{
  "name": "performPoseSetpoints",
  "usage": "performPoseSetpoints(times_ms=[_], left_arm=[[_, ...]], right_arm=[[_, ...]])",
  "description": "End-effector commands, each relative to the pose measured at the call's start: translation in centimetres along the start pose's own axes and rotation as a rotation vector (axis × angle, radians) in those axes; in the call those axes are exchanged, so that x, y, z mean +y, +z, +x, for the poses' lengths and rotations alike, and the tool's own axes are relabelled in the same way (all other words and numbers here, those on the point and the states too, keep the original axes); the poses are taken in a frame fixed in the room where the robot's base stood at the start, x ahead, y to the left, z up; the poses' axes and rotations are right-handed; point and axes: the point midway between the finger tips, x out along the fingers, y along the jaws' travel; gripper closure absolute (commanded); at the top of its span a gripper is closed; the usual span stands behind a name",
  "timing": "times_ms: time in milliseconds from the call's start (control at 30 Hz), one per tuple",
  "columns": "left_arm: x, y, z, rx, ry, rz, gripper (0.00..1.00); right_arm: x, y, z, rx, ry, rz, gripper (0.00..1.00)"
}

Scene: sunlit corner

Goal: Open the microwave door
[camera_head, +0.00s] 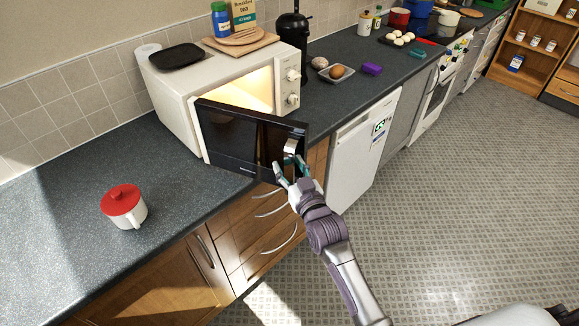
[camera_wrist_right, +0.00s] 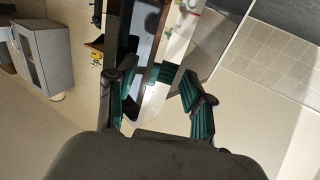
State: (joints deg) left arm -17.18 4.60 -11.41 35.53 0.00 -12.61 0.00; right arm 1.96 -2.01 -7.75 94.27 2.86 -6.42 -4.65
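The white microwave (camera_head: 180,108) stands on the counter with its lit inside showing. Its black door (camera_head: 232,137) is partly open and swung out over the counter's front edge. The silver handle (camera_head: 290,150) is near the door's free edge. My right gripper (camera_head: 288,167) is at this handle with its fingers apart. In the right wrist view, the green-padded fingers (camera_wrist_right: 158,90) stand on either side of a shiny handle part and the dark door edge. Firm contact cannot be made out. My left gripper is not in view.
A white pot with a red lid (camera_head: 123,205) stands on the counter left of the door. A dark plate (camera_head: 177,56) and a wooden board (camera_head: 240,42) lie on the microwave. Drawers and a white appliance (camera_head: 362,150) are below; the floor (camera_head: 450,200) at right is clear.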

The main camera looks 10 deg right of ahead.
Motion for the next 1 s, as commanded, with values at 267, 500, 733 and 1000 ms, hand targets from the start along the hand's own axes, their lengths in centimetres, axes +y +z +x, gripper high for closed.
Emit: performPoseSetpoints(times_ms=[267,500,733,1000], left_arm=[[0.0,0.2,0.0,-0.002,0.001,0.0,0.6],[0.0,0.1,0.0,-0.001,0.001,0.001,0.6],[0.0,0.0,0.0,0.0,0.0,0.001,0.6],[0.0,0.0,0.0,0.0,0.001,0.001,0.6]], right_arm=[[-0.1,0.1,-0.7,-0.002,-0.001,0.001,0.48],[-0.1,0.2,-5.0,-0.004,-0.001,0.001,0.48],[0.0,0.1,-9.6,-0.004,-0.001,0.0,0.48],[0.0,0.0,-12.0,-0.001,0.0,0.0,0.48]])
